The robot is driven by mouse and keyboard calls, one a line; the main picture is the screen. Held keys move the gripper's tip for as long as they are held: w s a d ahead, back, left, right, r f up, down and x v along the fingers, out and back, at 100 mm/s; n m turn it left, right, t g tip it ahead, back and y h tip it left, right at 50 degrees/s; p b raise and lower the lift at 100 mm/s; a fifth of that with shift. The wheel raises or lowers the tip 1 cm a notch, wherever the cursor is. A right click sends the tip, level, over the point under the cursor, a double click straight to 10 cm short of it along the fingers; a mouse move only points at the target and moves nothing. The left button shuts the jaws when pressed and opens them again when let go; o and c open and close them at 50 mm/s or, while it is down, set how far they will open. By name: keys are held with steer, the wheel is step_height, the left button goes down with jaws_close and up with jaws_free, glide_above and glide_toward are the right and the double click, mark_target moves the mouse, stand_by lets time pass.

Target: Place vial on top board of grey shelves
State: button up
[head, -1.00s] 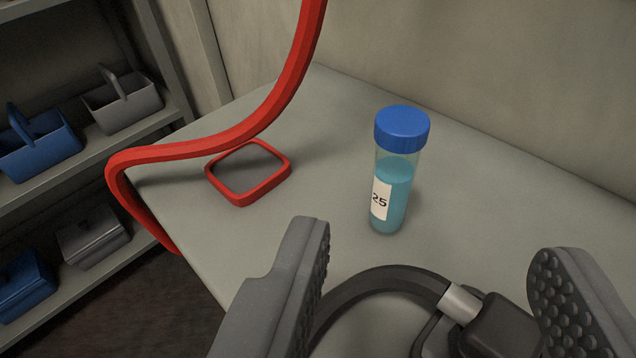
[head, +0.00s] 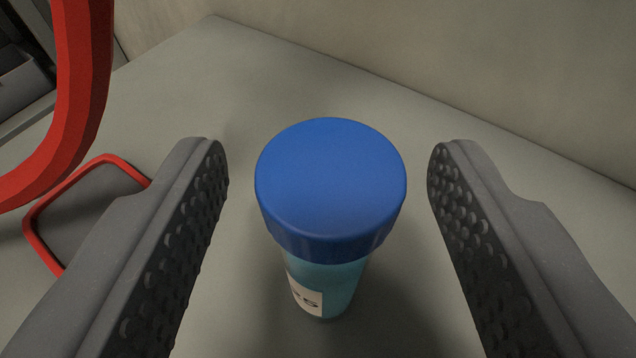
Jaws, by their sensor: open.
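The vial (head: 330,205) stands upright on the grey table top, with a broad blue cap, teal liquid and a white label partly in view low on its side. My gripper (head: 325,165) is open, with one padded finger to the left of the vial and one to the right. Gaps show between the vial and both fingers. The cap is close to the camera and hides much of the vial's body. Of the grey shelves, only a small part (head: 22,90) may show at the far left edge; their top board is not in view.
A thick red bent bar (head: 80,100) rises at the left, close to my left finger. A wall (head: 480,70) runs behind the table. The table behind the vial is clear.

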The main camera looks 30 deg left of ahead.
steer(key=shift+w+a+f, duration=0.1)
steer(key=shift+w+a, duration=0.2)
steer(key=shift+w, duration=0.15)
steer(key=c, duration=1.1)
jaws_close()
steer(key=shift+r+p, duration=0.35)
steer(key=shift+r, duration=1.45)
steer(key=s+d+b, duration=0.1)
steer(key=s+d, duration=0.1)
steer(key=s, duration=0.5)
steer(key=s+d+r, duration=0.1)
steer(key=s+d, duration=0.1)
steer(key=s, duration=0.6)
steer(key=shift+s+r+b, duration=0.2)
steer(key=shift+s+b, duration=0.05)
steer(key=shift+b, duration=0.1)
